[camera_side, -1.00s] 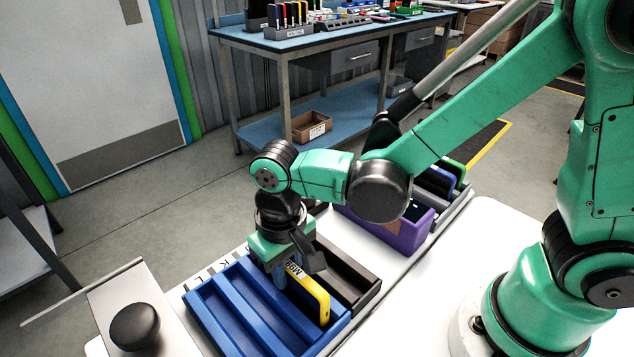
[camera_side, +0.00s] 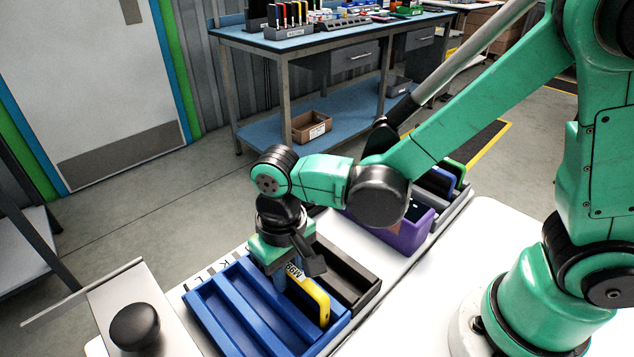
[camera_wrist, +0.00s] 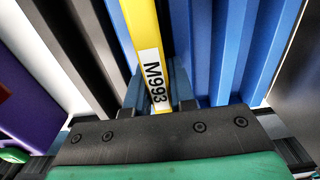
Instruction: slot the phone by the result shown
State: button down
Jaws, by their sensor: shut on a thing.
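The yellow phone (camera_side: 317,300), a slim slab with a white label reading M993, stands on edge at the right-hand slot of the blue rack (camera_side: 240,308). Its lower part is hidden in the rack. My gripper (camera_side: 280,280) is shut on the phone near its far end. In the wrist view, the phone (camera_wrist: 140,30) runs up from between my fingers (camera_wrist: 160,95), with blue rack walls to its right. I cannot tell whether it touches the slot floor.
A dark slotted rack (camera_side: 345,272) adjoins the blue one on the right. A purple holder (camera_side: 405,238) stands farther back. A plate with a black knob (camera_side: 134,327) is at the front left. The white table (camera_side: 450,250) is bare toward my base.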

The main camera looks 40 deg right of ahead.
dwell(0.3)
jog(key=c, duration=0.7)
grip_release()
jog(key=shift+o, duration=0.2)
jog(key=shift+r, duration=0.1)
jog(key=shift+r, duration=2.75)
notch_tip(320, 180, up, 7)
jog(key=d+f+t, duration=0.2)
jog(key=d+t, duration=0.5)
jog(key=d, duration=0.7)
jog(key=shift+s+f, duration=0.15)
